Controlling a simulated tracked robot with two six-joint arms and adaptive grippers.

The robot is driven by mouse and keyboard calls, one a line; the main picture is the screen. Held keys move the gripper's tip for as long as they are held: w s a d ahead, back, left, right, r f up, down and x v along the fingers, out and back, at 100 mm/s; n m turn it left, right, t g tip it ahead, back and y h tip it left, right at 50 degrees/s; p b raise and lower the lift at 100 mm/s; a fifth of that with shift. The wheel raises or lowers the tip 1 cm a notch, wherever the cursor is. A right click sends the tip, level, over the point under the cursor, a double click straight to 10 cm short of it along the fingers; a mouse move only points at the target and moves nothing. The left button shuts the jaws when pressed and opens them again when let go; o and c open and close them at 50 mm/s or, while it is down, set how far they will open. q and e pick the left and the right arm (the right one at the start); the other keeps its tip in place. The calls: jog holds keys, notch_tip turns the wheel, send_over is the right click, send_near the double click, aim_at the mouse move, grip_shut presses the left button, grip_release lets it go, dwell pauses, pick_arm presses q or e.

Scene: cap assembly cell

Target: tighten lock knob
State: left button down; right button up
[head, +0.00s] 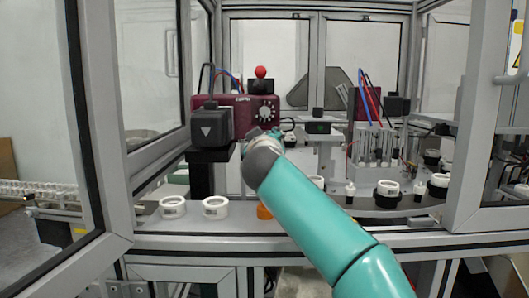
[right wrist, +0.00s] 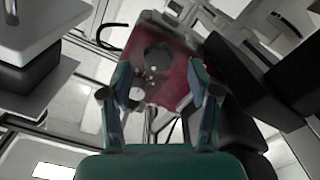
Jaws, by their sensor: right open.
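A maroon box (head: 236,106) stands at the back of the cell, with a round pale knob (head: 265,114) on its front and a red ball on top. I take this knob to be the lock knob. My right arm reaches up to just below it; its gripper (head: 268,134) is mostly hidden behind the wrist in the head view. In the right wrist view the gripper (right wrist: 160,88) is open, its two fingers apart before the maroon box (right wrist: 172,72). The box front is blurred there, and I cannot tell whether the fingers touch the knob. My left gripper is not in view.
A black block (head: 211,127) with a triangle mark sits left of the knob, close to my right gripper. White rings (head: 215,207) and an orange part (head: 264,211) lie on the front ledge. Black and white parts (head: 387,193) stand at the right. Metal frame posts flank the opening.

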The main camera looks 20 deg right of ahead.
jog(key=v, duration=0.9)
jog(key=shift+s, duration=0.4)
jog(key=shift+a, duration=0.1)
